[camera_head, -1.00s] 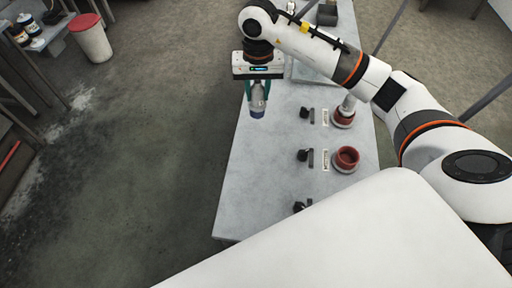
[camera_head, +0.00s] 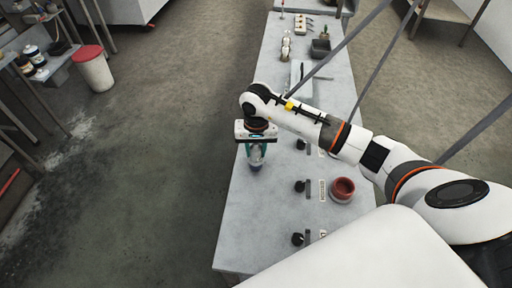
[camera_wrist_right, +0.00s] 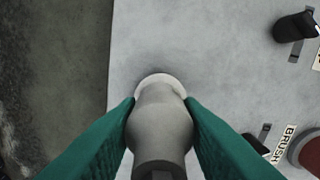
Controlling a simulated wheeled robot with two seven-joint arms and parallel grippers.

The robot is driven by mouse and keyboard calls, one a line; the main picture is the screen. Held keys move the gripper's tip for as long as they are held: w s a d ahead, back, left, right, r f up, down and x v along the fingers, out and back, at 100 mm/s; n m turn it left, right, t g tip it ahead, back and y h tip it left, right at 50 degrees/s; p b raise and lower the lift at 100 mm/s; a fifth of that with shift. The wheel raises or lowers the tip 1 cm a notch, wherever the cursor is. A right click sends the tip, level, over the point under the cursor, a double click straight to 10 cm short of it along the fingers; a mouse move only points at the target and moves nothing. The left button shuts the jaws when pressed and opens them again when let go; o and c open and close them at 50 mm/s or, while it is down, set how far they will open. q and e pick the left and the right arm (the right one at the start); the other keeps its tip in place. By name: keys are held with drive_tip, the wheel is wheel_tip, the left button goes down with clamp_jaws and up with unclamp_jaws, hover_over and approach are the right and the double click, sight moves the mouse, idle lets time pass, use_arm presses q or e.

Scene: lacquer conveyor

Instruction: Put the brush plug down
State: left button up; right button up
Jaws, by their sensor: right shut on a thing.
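My right gripper (camera_head: 256,152) points down over the left edge side of the pale grey table (camera_head: 250,220). Its green fingers are shut on a grey, bulb-shaped thing, which I take to be the brush plug (camera_head: 256,160). In the right wrist view the plug (camera_wrist_right: 160,120) sits upright between the two fingers, with a pale rim at its far end near the tabletop. I cannot tell whether it touches the table. My left gripper is not in view.
A red-brown pot (camera_head: 342,190) stands right of the gripper. Small black items (camera_head: 299,186) and label strips line the table; one label (camera_wrist_right: 284,144) reads BRUSH. A dark box (camera_head: 320,48) stands farther back. The table's left edge is close to the plug.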

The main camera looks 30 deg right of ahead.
drive_tip(key=shift+f, duration=0.1)
drive_tip(key=o, duration=1.1)
drive_tip(key=shift+c, duration=0.2)
drive_tip(key=shift+r, duration=0.25)
wheel_tip(320, 180, up, 11)
drive_tip(key=b, duration=0.3)
drive_tip(key=shift+d+f, duration=0.1)
drive_tip(key=shift+f, duration=0.1)
drive_tip(key=shift+r+b, duration=0.3)
drive_tip(key=shift+r, duration=0.3)
